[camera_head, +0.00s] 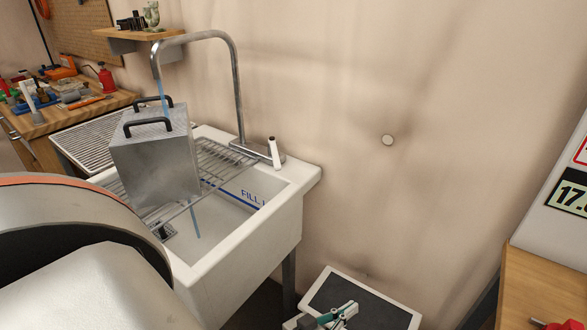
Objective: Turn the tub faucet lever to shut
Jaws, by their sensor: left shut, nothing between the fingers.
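The tub faucet has a tall curved metal spout (238,90) and a short white lever (273,152) at its base on the sink's back rim. The lever stands nearly upright, tilted a little to the left. A blue water stream (162,95) falls from the spout behind the handles of a metal box, and a stream (195,222) also shows below the box. My left gripper (345,309) shows small at the bottom edge, with green and grey fingers shut and empty. It is well below and right of the lever, not touching it.
The metal box (155,170) sits on a wire rack (215,160) across the white sink (285,205). A black-topped platform (375,305) is low beside the sink. My left arm covers the lower left. Wall space right of the lever is clear. A wooden bench (545,280) stands right.

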